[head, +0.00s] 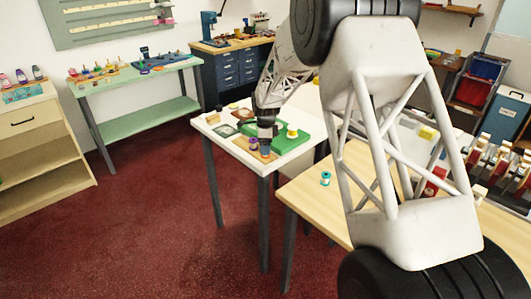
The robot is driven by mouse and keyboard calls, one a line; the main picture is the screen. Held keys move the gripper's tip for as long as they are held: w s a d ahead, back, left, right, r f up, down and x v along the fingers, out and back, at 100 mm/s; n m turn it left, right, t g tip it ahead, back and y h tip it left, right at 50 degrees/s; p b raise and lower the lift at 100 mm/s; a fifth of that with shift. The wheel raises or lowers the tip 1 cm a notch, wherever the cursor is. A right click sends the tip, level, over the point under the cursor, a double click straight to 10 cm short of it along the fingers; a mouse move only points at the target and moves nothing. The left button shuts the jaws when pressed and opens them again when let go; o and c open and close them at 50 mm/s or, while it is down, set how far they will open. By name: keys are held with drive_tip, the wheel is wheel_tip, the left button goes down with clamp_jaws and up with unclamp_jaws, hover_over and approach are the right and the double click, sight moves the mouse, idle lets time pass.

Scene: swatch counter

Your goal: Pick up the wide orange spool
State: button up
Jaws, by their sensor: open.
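My gripper (266,146) hangs low over the front part of the white table (222,133), with its fingers pointing down. It is open, and no spool can be made out between its fingers. A small purple spool (253,144) stands just left of it. A spool with a yellow middle and pale ends (292,131) stands to its right, on the green tray (283,144).
A tan board (263,156) lies under the gripper, and a framed dark swatch (226,131) lies to the left. A teal spool (325,178) stands on the wooden table (300,192) to the right. My large arm links block much of the right side.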

drive_tip(key=shift+f, duration=1.65)
drive_tip(key=shift+c, duration=0.2)
drive_tip(key=c, duration=1)
